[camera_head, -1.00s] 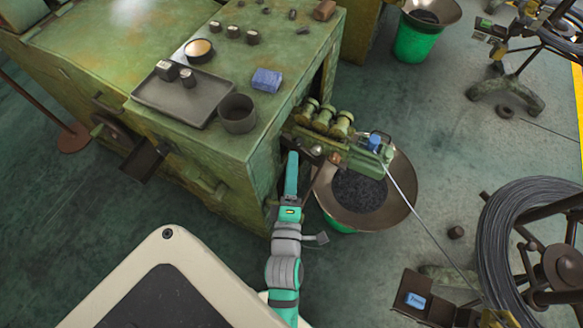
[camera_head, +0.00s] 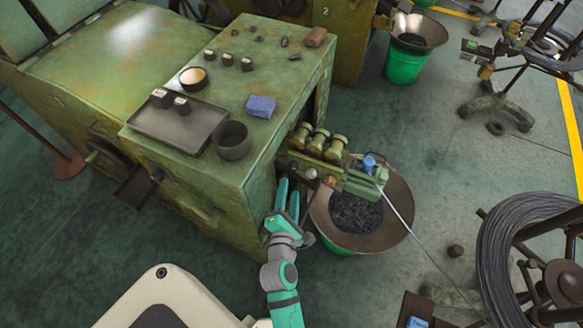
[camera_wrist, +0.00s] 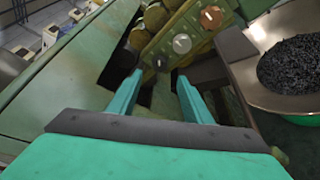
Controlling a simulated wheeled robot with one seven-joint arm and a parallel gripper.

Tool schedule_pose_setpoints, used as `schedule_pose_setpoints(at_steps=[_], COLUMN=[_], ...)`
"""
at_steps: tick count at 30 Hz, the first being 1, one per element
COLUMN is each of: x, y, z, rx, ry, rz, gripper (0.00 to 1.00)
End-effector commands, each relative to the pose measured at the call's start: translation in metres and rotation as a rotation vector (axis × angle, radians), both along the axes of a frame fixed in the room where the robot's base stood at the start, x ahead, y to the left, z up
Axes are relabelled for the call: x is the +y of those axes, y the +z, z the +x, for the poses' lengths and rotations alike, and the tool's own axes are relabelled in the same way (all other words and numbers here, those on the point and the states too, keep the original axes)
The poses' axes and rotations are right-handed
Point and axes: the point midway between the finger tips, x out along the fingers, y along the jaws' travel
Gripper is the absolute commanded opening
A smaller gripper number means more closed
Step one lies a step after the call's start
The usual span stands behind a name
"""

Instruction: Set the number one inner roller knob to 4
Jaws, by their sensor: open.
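The green roller unit (camera_head: 335,170) juts from the right side of the near green machine. In the wrist view its face carries a black knob (camera_wrist: 161,63), a pale grey knob (camera_wrist: 182,43) and a copper-coloured knob (camera_wrist: 211,17) in a slanting row. I cannot read numbers or settings on them, nor tell which is the number one inner roller knob. My gripper (camera_head: 288,192) is open and empty beside the unit, below and left of it in the head view. In the wrist view the open fingers (camera_wrist: 160,84) point toward the black knob, apart from it.
A wide metal funnel pan (camera_head: 395,215) of dark pieces stands close right of my gripper. A wire (camera_head: 402,212) runs from the unit toward a wire coil (camera_head: 500,235). The machine top (camera_head: 225,95) bears a tray, cup and blue block.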

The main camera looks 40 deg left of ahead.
Motion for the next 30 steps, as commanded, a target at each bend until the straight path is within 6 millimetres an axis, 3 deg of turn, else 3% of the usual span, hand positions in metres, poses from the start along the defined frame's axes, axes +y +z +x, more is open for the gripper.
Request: schedule_pose_setpoints(at_steps=[5, 18, 30], x=[0.007, 0.044, 0.058], y=[-0.003, -0.018, -0.022], z=[0.013, 0.073, 0.088], rx=[-0.004, -0.001, -0.002], ry=[-0.002, -0.004, 0.003], rz=[-0.004, -0.001, -0.003], gripper=[0.45, 0.45, 0.45])
